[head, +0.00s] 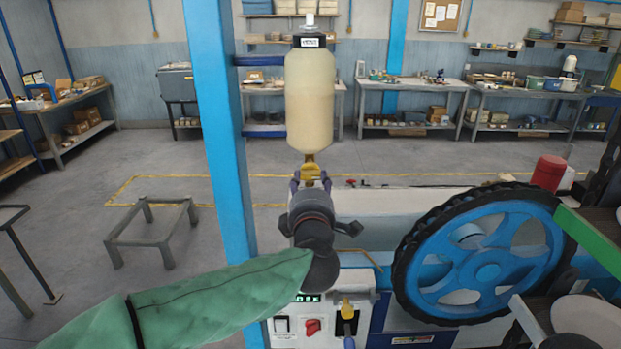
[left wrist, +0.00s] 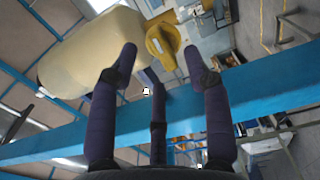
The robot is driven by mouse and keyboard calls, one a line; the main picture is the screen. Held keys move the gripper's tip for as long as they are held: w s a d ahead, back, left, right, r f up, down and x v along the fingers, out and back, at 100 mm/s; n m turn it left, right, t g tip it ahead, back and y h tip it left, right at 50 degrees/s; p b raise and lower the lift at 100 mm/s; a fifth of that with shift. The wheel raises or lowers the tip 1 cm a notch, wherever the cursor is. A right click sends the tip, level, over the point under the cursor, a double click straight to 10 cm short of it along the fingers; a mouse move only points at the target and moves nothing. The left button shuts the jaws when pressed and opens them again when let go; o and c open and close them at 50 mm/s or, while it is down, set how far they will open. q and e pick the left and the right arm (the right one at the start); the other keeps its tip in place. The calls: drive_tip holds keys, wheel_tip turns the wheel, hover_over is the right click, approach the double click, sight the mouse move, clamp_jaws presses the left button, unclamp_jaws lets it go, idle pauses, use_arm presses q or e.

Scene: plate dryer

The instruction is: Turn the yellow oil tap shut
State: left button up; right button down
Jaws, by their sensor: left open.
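The yellow oil tap (head: 311,169) sits under the neck of a large cream-coloured oil bottle (head: 309,100) that hangs upright with a black cap on top. In the left wrist view the tap (left wrist: 162,40) is a rounded yellow piece beside the bottle (left wrist: 92,50). My left gripper (head: 311,182) is just below the tap in the head view. In the left wrist view its fingers (left wrist: 161,53) are spread, with the tap between and just beyond the tips. No clear contact shows. The gripper hides what lies under the tap. My right gripper is not in view.
A blue post (head: 222,140) stands close left of the bottle and crosses the left wrist view. A blue wheel with a black rim (head: 487,262) is on the right. A control panel with a red switch (head: 311,327) lies below. Open floor is behind.

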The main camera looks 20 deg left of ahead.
use_arm(q)
drive_tip(key=v, duration=0.8)
drive_tip(key=shift+s, duration=0.3)
